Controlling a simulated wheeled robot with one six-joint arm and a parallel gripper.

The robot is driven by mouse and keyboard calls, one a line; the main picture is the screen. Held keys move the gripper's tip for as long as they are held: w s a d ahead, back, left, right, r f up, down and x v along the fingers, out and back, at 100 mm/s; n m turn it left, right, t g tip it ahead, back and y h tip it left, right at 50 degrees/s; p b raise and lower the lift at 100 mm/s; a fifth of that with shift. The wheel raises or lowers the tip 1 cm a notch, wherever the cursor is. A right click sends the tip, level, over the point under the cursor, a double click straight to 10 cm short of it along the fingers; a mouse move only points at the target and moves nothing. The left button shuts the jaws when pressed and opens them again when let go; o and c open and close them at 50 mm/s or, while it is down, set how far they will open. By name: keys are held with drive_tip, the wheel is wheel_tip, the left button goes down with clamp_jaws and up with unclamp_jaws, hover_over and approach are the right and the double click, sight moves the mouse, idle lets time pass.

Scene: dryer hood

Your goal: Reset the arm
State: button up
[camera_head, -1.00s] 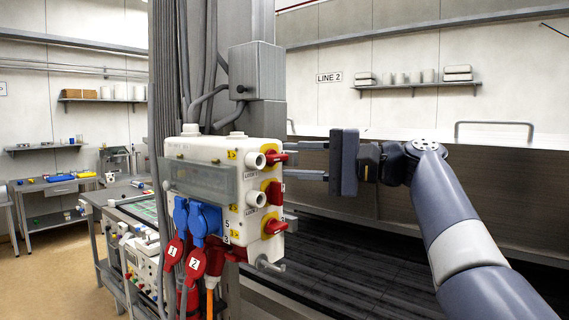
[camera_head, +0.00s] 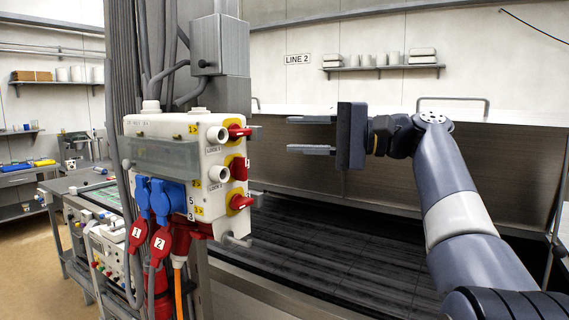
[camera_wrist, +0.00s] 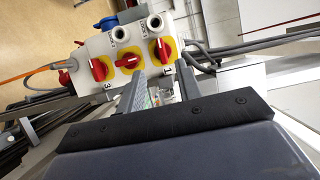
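My gripper (camera_head: 312,135) is in the head view, right of the white switch box (camera_head: 172,165). Its two fingers point left, are apart, and have nothing between them. A clear gap lies between the fingertips and the box. In the wrist view the fingers of my gripper (camera_wrist: 158,82) reach toward the box (camera_wrist: 118,48), seen at an angle. Red rotary switches on yellow plates show on the box's side: an upper one (camera_head: 238,132), a middle one (camera_head: 238,168) and a lower one (camera_head: 240,202).
Blue sockets (camera_head: 162,198) and red plugs (camera_head: 161,242) with cables hang at the box's front. A grey column (camera_head: 222,60) stands behind it. A dark slatted bed (camera_head: 320,245) lies below my arm. A wall shelf (camera_head: 382,68) is at the back. Air right of the box is free.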

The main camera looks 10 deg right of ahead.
sight(242, 133)
drive_tip(key=p+x, duration=0.1)
drive_tip(key=x, duration=0.9)
drive_tip(key=shift+a+p, duration=0.25)
drive_tip(key=shift+p, duration=0.15)
drive_tip(key=shift+d, duration=0.1)
